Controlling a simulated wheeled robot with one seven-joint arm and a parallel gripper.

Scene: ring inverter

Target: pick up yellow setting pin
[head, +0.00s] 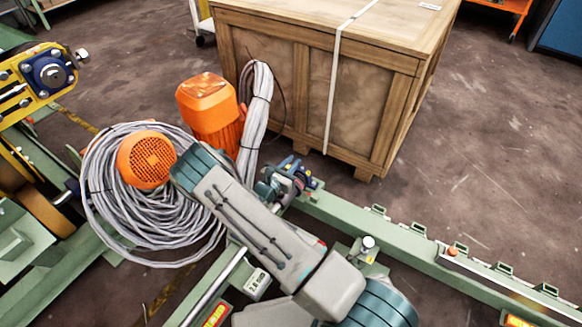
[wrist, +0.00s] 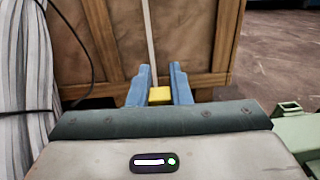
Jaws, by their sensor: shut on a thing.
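The yellow setting pin (wrist: 160,95) shows in the wrist view as a small yellow block between the two blue fingers of my gripper (wrist: 160,70). The fingers are shut on it, and their tips reach past it. Only its near face shows; the rest is hidden. In the head view my gripper (head: 292,169) is in front of the wooden crate and above the end of the green rail. I cannot make out the pin in that view.
The strapped wooden crate (head: 268,73) stands behind my gripper. A green rail (head: 400,237) with several small tabs runs to the lower right. Orange motors (head: 208,103) and coiled grey cables (head: 105,215) are on the left. Open floor (head: 480,130) lies right of the crate.

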